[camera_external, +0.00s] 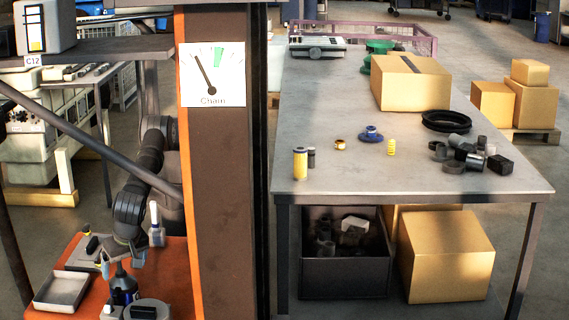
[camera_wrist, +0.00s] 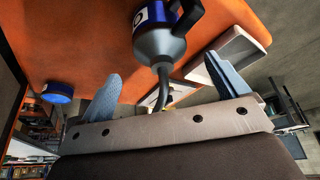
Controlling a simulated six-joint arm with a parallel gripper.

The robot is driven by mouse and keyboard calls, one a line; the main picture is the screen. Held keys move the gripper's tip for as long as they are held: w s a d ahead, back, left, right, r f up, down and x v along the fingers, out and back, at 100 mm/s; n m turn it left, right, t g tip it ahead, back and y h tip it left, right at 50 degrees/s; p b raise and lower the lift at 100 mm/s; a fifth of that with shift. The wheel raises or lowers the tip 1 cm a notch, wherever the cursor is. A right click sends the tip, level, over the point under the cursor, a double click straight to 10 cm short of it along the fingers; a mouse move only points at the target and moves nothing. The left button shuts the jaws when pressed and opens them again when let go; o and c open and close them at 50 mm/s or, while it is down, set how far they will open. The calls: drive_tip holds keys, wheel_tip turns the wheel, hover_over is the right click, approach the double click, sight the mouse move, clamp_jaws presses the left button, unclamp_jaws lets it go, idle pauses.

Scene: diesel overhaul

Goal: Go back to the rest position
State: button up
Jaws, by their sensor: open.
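My gripper (camera_external: 122,262) hangs low over the orange bench top (camera_external: 84,250) at the lower left of the external view, its blue-grey fingers pointing down. In the wrist view my gripper (camera_wrist: 165,84) has its two fingers wide apart, and nothing is clamped in them. A dark blue bottle (camera_external: 124,289) stands just below it. In the wrist view a blue and grey container with a curved spout (camera_wrist: 160,45) shows between and beyond the fingers. The spout's end comes close to the gripper; I cannot tell whether they touch.
A white tray (camera_external: 62,291) lies left of the gripper. A white spray bottle (camera_external: 156,226) stands behind it on the right. A brown post with a "Chain" gauge (camera_external: 212,75) rises right of my arm. The grey table (camera_external: 330,115) holds boxes and small parts.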

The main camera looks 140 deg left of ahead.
sight(123, 274)
drive_tip(key=shift+v, duration=0.85)
drive_tip(key=shift+x, duration=1.2)
drive_tip(key=x, duration=0.5)
drive_tip(key=shift+s, duration=0.1)
wheel_tip(123, 274, up, 4)
drive_tip(key=shift+f, duration=0.15)
drive_tip(key=shift+s+d+r, duration=0.2)
drive_tip(key=shift+s+r, duration=0.5)
drive_tip(key=shift+s, duration=0.1)
drive_tip(key=shift+s+d+r, duration=0.1)
drive_tip(key=shift+s+r, duration=0.05)
drive_tip(key=shift+s, duration=0.2)
